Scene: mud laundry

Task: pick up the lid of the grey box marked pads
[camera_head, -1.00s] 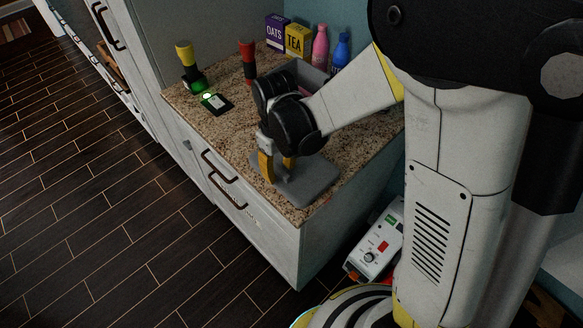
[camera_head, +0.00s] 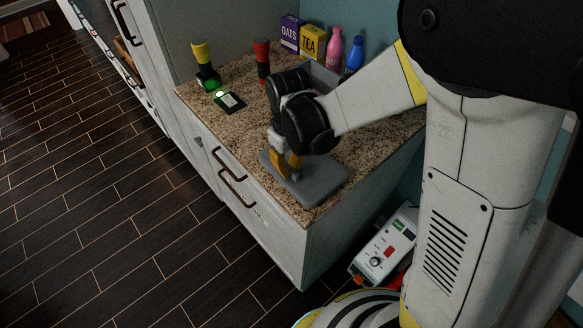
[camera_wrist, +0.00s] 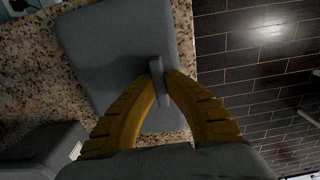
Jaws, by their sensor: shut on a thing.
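The grey lid (camera_head: 322,188) is a flat slab with rounded corners at the front corner of the speckled counter. I cannot tell whether it rests on the counter or is slightly above it. My gripper (camera_head: 287,172) points down over the lid, its yellow fingers shut on the lid's upright handle. The wrist view shows the lid (camera_wrist: 115,45) below the fingers (camera_wrist: 162,82) and the thin grey handle (camera_wrist: 157,70) between their tips. The grey box (camera_head: 325,75) stands farther back, mostly hidden by my arm; its wall (camera_wrist: 35,142) also shows in the wrist view, its marking unreadable.
On the counter (camera_head: 215,122) stand a yellow-topped item (camera_head: 203,65), a red-and-black item (camera_head: 262,62), a small lit device (camera_head: 229,102), OATS (camera_head: 291,33) and TEA (camera_head: 312,42) boxes, and pink (camera_head: 334,46) and blue (camera_head: 354,55) bottles. A white unit (camera_head: 384,245) sits below, right.

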